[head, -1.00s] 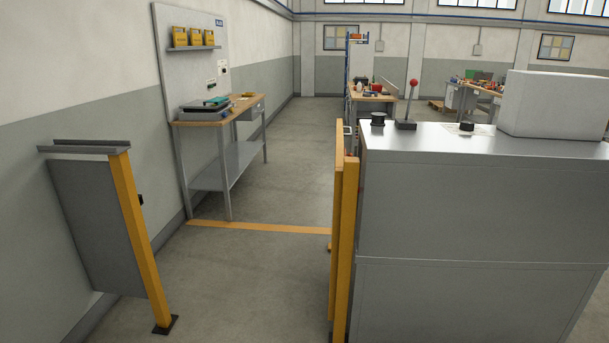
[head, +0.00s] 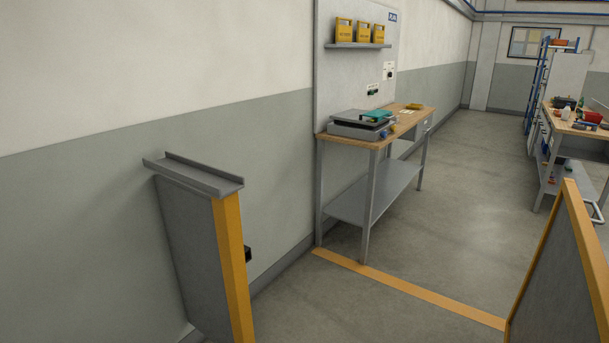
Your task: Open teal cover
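A small teal object (head: 377,115), which may be the teal cover, sits at the right side of a grey flat device (head: 358,125). The device stands on the wooden-topped workbench (head: 328,139) against the left wall. At this distance I cannot tell whether the teal part is open or shut. Neither of my grippers shows in the head view.
A grey panel with a yellow post (head: 233,270) stands at the left front. A yellow-framed panel (head: 560,285) stands at the right front. Clear floor (head: 400,265) lies between them, crossed by an orange floor line (head: 400,287). Another cluttered bench (head: 585,130) stands far right.

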